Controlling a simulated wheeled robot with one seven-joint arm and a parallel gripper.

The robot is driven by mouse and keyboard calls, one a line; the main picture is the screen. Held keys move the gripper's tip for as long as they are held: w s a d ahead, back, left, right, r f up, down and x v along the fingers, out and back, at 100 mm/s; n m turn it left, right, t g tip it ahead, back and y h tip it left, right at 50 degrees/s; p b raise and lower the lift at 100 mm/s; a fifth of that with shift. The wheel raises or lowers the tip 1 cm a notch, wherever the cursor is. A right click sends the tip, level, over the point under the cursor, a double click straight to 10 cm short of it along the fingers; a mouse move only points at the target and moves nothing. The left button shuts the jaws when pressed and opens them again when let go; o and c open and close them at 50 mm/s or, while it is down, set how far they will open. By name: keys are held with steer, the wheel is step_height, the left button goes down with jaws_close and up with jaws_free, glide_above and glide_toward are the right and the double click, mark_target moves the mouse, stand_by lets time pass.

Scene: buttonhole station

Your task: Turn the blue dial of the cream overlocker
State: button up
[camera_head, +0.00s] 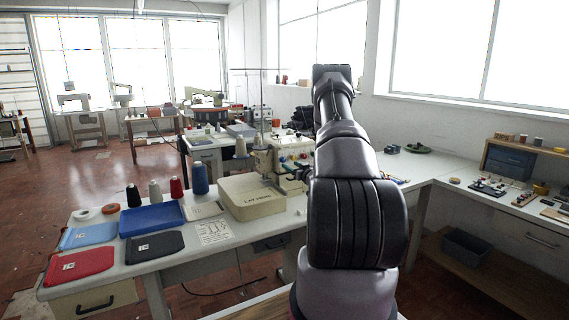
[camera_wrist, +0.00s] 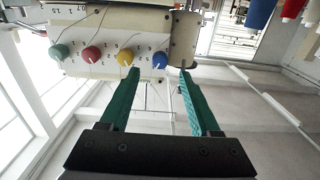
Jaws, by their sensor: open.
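The cream overlocker (camera_head: 255,190) stands on the white table, left of my arm in the head view. In the wrist view its front panel (camera_wrist: 100,32) fills the top left, with a row of green (camera_wrist: 60,51), red (camera_wrist: 92,54), yellow (camera_wrist: 126,57) and blue dials. The blue dial (camera_wrist: 159,60) is the rightmost in the row. My gripper (camera_wrist: 158,72) is open, its two green fingers pointing at the panel.
Thread cones (camera_head: 199,178), a blue tray (camera_head: 152,219) and red (camera_head: 80,266) and black (camera_head: 152,247) cloth pieces lie left of the overlocker. A side bench (camera_head: 500,200) with small items runs along the right wall. Thread cones also show at the wrist view's top right (camera_wrist: 262,12).

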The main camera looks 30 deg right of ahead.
mark_target(284, 161)
steer(key=w, duration=0.6)
steer(key=shift+w, duration=0.4)
jaws_close()
